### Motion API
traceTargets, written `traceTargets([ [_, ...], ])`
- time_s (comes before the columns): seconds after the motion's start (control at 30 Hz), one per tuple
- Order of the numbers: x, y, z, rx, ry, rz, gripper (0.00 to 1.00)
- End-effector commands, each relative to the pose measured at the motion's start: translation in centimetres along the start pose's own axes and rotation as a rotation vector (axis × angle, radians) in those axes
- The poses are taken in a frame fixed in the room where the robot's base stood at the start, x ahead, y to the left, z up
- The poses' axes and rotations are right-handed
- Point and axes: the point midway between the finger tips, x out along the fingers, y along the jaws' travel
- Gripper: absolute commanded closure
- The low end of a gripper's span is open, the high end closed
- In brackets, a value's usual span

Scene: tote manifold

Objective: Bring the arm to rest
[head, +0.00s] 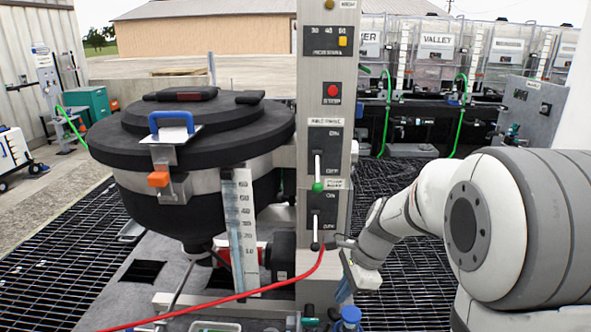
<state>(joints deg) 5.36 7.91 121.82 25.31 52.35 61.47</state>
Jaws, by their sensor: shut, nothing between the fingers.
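My arm reaches in from the right edge, its white and grey links bent toward the control column (324,100). My gripper (347,262) is small in the head view, low beside the right edge of the column. It is shut and nothing shows in it. It is close to the lower switch lever (315,232); I cannot tell whether they touch. The fingertips are hard to make out. The upper switch lever, with a green knob (318,187), stands above it.
A black lidded tank (190,140) with a blue handle stands left of the column. A red hose (250,292) crosses the front. Clear totes (437,55) with green hoses line the back. Black floor grating (400,300) lies under my arm.

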Motion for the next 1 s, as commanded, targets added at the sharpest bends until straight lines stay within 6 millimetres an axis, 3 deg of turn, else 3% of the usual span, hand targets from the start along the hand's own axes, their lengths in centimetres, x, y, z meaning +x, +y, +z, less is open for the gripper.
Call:
traceTargets([
  [0.2,-4.6,5.7,1.6,-0.511,0.139,-0.026,1.00],
  [0.53,-8.3,14.1,1.8,-1.234,0.374,0.041,1.00],
  [0.73,-8.8,16.4,1.8,-1.448,0.448,0.089,1.00],
  [1.0,-8.8,16.7,1.8,-1.484,0.458,0.101,1.00],
])
